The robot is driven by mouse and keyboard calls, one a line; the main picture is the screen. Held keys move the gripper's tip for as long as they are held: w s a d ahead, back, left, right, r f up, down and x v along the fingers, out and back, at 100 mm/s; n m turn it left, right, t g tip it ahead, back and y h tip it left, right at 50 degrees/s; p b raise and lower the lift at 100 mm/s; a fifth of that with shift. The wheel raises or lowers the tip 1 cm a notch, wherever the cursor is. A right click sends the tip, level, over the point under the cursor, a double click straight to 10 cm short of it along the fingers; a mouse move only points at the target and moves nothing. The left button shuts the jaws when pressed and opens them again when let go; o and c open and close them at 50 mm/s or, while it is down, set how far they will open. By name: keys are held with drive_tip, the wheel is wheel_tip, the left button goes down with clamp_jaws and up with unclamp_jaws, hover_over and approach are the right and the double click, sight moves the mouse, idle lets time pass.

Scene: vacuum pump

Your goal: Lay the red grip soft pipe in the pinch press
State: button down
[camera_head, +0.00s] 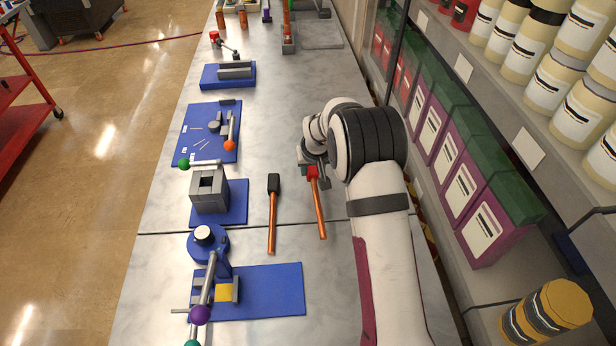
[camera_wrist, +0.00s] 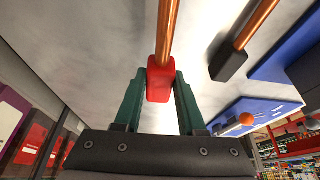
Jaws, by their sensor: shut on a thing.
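The red grip soft pipe (camera_head: 319,212) is a copper-coloured rod with a red block at its far end. My gripper (camera_head: 313,172) is shut on that red block. The wrist view shows the red grip (camera_wrist: 160,84) between the two green fingers of my gripper (camera_wrist: 159,76), with the rod running away from them. I cannot tell whether the pipe touches the table. To its left, a blue press (camera_head: 222,258) with a purple-knobbed lever and a yellow block stands on a blue plate (camera_head: 275,290). A grey block fixture (camera_head: 210,190) with a green-knobbed bar stands beyond it. I cannot tell which is the pinch press.
A similar pipe with a black grip (camera_head: 272,218) lies left of the red one and also shows in the wrist view (camera_wrist: 230,62). More blue-plated fixtures (camera_head: 228,74) line the table's left side. Shelves with containers (camera_head: 470,200) stand along the right.

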drive_tip(key=s+d+r, duration=0.4)
drive_tip(key=d+r, duration=0.3)
drive_tip(key=d, duration=0.2)
drive_tip(key=s+a+r+m, duration=0.15)
drive_tip(key=s+r, duration=0.25)
drive_tip(key=r, duration=0.5)
drive_tip(key=s+a+r+m+h, duration=0.1)
drive_tip(key=s+a+r, duration=0.25)
drive_tip(key=r, duration=0.65)
drive_tip(key=s+a+r+m, duration=0.1)
drive_tip(key=s+r, duration=0.3)
drive_tip(key=r, duration=0.5)
drive_tip(key=w+a+f+n+y, duration=0.1)
drive_tip(key=a+f+n, duration=0.3)
drive_tip(key=a+f, duration=0.7)
drive_tip(key=w+a+f+n+y, duration=0.15)
drive_tip(key=a+f+n, duration=0.3)
drive_tip(key=a, duration=1.25)
drive_tip(key=s+a+f+n+g+y, duration=0.2)
drive_tip(key=s+a+f+n+g, duration=0.2)
drive_tip(key=s+a+f+n, duration=0.8)
drive_tip(key=shift+s+a+f+n+g, duration=0.3)
drive_tip(key=shift+s+a+f, duration=1.05)
drive_tip(key=shift+f, duration=0.85)
drive_tip(key=shift+w+a, duration=0.1)
